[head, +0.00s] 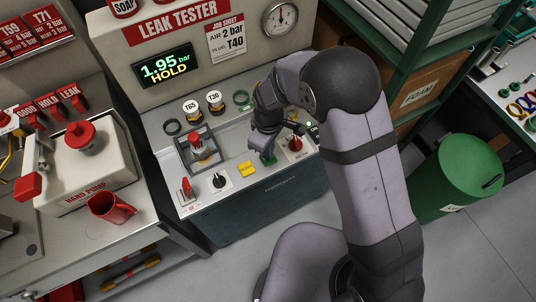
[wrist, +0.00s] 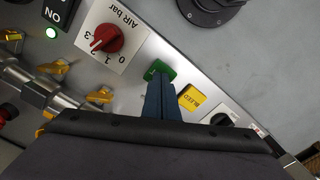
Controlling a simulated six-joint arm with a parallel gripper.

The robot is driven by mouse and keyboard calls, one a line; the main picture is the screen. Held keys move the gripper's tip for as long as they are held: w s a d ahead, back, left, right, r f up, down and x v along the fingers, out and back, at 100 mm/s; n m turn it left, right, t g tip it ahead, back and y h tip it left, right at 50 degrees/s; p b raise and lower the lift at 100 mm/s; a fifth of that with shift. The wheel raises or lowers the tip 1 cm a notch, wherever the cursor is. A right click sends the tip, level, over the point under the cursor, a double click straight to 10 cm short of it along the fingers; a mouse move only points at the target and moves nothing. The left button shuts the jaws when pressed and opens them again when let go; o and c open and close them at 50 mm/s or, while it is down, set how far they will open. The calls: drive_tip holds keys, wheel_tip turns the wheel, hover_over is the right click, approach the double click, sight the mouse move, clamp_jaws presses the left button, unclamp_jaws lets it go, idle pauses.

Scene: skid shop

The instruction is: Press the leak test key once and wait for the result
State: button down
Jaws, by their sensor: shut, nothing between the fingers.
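The leak tester's green key (head: 267,159) is on the sloped front panel, between the yellow BLEED key and the red AIR knob. It also shows in the wrist view (wrist: 160,70), partly covered. My gripper (wrist: 159,82) is shut and empty, its fingertips over the green key's near edge. In the head view my gripper (head: 264,147) points down at that key. I cannot tell whether they touch or whether the key is pressed in. The tester display (head: 164,66) reads 1.95 bar HOLD. The clamped part (head: 199,147) stands in the fixture on the left.
The yellow BLEED key (wrist: 191,98) and a black knob (wrist: 222,119) lie close beside my fingers. The red AIR bar knob (wrist: 107,38) is on the other side, pointing near 2. A job sheet (head: 227,38) reads AIR 2 bar, PLUG T40. A round gauge (head: 281,19) is above.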

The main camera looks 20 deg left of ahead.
wheel_tip(320, 180, up, 7)
drive_tip(key=p, duration=0.5)
idle(0.7)
drive_tip(key=s+d+m+g+h, duration=0.25)
drive_tip(key=s+d+m, duration=0.45)
drive_tip(key=s+d, duration=0.45)
drive_tip(key=w+d+r+m+t+y, duration=0.1)
drive_tip(key=d+r+m, duration=0.3)
drive_tip(key=d+r, duration=0.2)
drive_tip(key=w+d+r+m+t+y, duration=0.1)
drive_tip(key=d+r+m, duration=0.3)
drive_tip(key=d, duration=0.6)
drive_tip(key=shift+d+r, duration=0.2)
drive_tip(key=shift+r, duration=0.75)
